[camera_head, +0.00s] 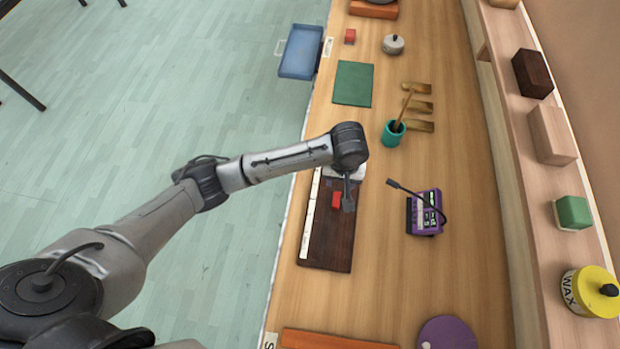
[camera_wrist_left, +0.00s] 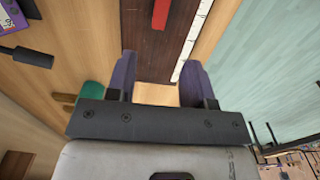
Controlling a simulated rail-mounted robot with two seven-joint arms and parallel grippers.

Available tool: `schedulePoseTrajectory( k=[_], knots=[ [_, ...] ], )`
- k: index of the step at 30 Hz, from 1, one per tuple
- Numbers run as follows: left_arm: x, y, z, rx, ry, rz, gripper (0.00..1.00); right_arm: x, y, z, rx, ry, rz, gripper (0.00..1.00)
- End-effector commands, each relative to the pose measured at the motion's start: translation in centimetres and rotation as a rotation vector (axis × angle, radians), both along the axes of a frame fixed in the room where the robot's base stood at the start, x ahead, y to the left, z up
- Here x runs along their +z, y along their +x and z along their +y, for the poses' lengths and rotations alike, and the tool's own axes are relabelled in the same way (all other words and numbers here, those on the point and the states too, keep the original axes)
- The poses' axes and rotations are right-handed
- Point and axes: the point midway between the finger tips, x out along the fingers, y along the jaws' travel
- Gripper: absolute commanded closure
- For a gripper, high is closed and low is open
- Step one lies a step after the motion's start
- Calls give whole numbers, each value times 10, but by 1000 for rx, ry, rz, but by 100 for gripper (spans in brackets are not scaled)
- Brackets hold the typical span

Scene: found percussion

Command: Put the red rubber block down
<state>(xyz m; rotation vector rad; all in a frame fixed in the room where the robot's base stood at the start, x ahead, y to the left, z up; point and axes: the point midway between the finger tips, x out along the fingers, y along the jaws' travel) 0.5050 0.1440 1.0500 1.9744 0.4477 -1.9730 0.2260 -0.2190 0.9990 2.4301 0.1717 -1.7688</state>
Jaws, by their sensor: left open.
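A red rubber block (camera_head: 336,199) lies on a long dark brown board (camera_head: 328,240) on the workbench. In the left wrist view the red block (camera_wrist_left: 160,14) shows at the top edge, on the brown board (camera_wrist_left: 139,42), partly cut off by the frame. My left gripper (camera_head: 346,198) is over the board, close to the block in the head view. In the wrist view its two fingers (camera_wrist_left: 158,76) are spread, with nothing between them, and the block is beyond their tips. I cannot tell the gap in height. My right gripper is in neither view.
A purple device (camera_head: 425,212) with a bent stalk and a teal cup (camera_head: 392,134) with a stick stand to the right. A shelf (camera_head: 528,150) runs along the right.

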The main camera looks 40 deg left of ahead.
Motion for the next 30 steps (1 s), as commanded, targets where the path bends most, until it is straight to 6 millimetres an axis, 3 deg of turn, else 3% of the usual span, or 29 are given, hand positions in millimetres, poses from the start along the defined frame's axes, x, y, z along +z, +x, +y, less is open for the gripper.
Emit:
schedulePoseTrajectory(
  k=[8, 11, 14, 21, 25, 30],
  knots=[
    [1, -1, -1, -4, -2, 0, 52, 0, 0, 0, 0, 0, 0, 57],
    [-7, -10, -6, -38, -22, -4, 52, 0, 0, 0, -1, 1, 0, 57],
    [-20, -32, -18, -119, -68, -22, 52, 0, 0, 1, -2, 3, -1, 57],
    [-50, -108, -36, -354, -196, -150, 52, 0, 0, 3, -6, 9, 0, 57],
    [-58, -149, -25, -437, -204, -232, 52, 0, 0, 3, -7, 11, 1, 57],
    [-61, -201, 7, -507, -135, -305, 52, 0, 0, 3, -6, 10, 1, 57]
  ],
)
